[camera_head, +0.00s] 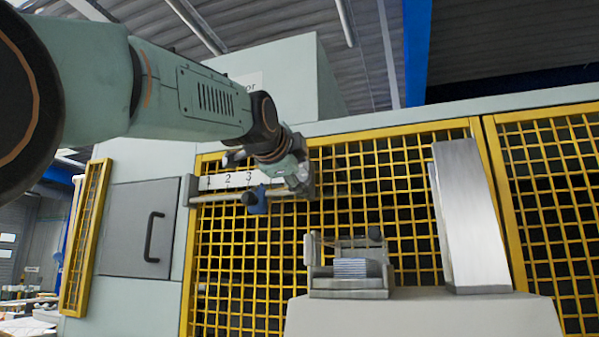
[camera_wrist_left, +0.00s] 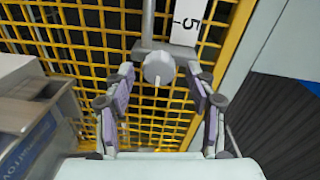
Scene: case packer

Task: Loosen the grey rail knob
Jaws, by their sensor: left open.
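The grey rail knob (camera_wrist_left: 158,67) is round with a white mark on its face. In the left wrist view it sits at the end of the rail (camera_wrist_left: 148,22), beside the number 5 on the white scale (camera_wrist_left: 187,20). In the head view the left gripper (camera_head: 298,178) is at the right end of the rail and hides the knob. My right gripper is not in view.
A blue slider with a dark knob (camera_head: 250,199) is on the rail, left of the gripper. Yellow mesh guarding (camera_head: 375,160) stands behind. A grey fixture (camera_head: 348,290) and a tall metal plate (camera_head: 465,215) stand on a pale block (camera_head: 425,317) at lower right.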

